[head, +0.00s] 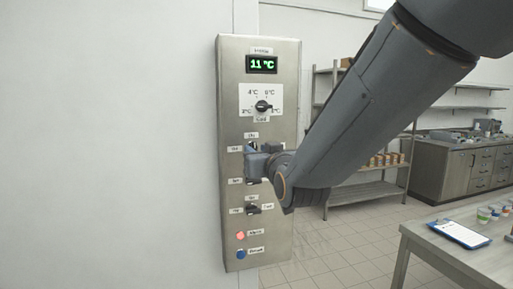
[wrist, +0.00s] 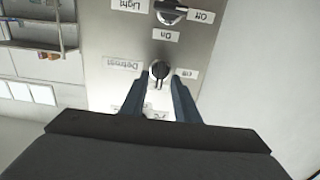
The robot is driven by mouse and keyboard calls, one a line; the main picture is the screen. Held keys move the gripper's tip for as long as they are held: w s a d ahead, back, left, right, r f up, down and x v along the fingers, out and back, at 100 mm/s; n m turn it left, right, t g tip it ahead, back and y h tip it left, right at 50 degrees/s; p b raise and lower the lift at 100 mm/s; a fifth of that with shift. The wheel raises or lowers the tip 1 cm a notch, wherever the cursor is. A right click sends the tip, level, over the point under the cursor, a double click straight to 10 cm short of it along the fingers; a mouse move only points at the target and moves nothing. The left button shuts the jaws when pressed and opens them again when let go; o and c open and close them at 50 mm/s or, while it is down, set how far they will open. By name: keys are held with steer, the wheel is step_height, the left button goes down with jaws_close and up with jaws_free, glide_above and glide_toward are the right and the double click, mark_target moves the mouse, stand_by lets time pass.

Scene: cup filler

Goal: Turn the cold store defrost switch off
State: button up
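The defrost switch (wrist: 159,70) is a small black rotary knob on a steel panel in the wrist view, which shows the panel upside down. Its "Defrost" label (wrist: 123,65) is on the left and a small label, seemingly "Off" (wrist: 189,74), on the right. The knob's grip looks upright in this view, with a pale mark at its lower end. My gripper (wrist: 160,80) is open, with one finger on each side of the knob and narrow gaps visible. In the head view my gripper (head: 250,160) is at the panel and hides this knob.
The steel panel (head: 231,80) carries a lit "11 °C" display (head: 262,64), a temperature dial (head: 263,106), other knobs (head: 253,209), a red button (head: 240,236) and a blue button (head: 241,254). The light knob (wrist: 171,12) is close by. A shelf rack and table stand right.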

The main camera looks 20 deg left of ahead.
steer(key=shift+w+a, duration=0.3)
steer(key=shift+w, duration=0.2)
jaws_close()
steer(key=shift+n, duration=0.3)
steer(key=n+b, duration=0.1)
steer(key=n, duration=1)
steer(key=n+b, duration=0.1)
steer(key=n, duration=0.5)
steer(key=shift+s+a+f+b, duration=0.15)
steer(key=shift+a+f+b, duration=0.05)
steer(key=shift+f+b, duration=0.1)
steer(key=shift+n, duration=0.3)
